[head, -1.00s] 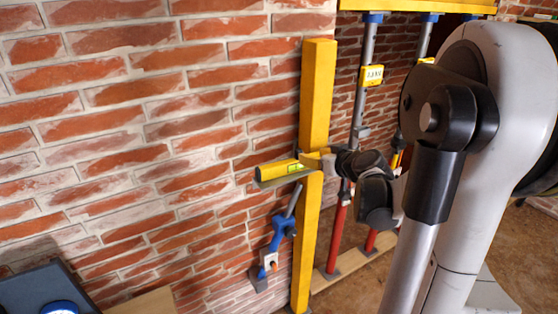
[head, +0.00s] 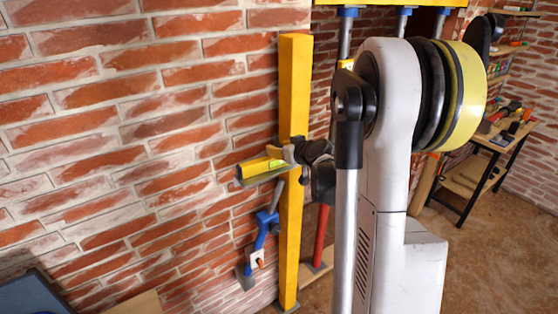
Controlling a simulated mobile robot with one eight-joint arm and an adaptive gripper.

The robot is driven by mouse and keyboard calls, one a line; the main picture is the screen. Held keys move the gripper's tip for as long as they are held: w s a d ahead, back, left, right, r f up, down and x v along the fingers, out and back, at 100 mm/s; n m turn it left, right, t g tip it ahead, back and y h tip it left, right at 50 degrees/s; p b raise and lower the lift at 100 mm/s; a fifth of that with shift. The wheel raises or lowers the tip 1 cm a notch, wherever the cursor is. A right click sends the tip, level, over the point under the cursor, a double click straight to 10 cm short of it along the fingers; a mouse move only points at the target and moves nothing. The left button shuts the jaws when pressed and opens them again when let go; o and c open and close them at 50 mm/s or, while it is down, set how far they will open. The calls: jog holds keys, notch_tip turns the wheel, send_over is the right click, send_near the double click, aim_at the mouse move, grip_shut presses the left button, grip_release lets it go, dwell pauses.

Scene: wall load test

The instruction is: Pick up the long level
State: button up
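The yellow level (head: 256,168), with a green vial and a greyish lower edge, shows in the head view left of and partly in front of the yellow post. It lies about level, with one end pointing left. My gripper (head: 292,152) is at its right end, in front of the post, seen small and dark. The fingers overlap that end of the level in the picture. I cannot make out whether they are closed on it or only beside it.
The upright yellow post (head: 294,80) stands against the brick wall (head: 120,130). A blue clamp-like tool (head: 264,230) is just below the level. Red and grey props (head: 319,235) stand right of the post. A workbench (head: 478,160) with tools is at the far right.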

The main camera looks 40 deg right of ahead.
jog(key=c, duration=0.5)
grip_shut()
jog(key=shift+r, duration=0.1)
